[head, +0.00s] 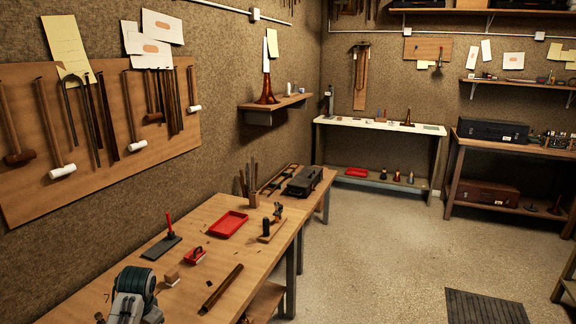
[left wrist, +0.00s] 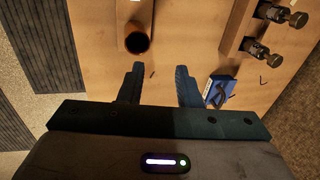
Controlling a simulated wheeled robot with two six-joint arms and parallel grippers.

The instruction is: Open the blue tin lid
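A small blue object (left wrist: 229,82) lies on the wooden bench in the left wrist view, just right of my right-hand finger. It may be the blue tin; part of it is behind the finger and a dark shape lies across it, so I cannot tell whether it has a lid or how the lid sits. My left gripper (left wrist: 160,84) is open with nothing between its fingers, above the bench. I cannot make out a blue tin in the head view. My right gripper is in neither view.
A brown tube (left wrist: 137,40) lies ahead of the fingers, and dark metal fittings (left wrist: 268,48) stand to the right. Open floor (head: 370,245) lies right.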

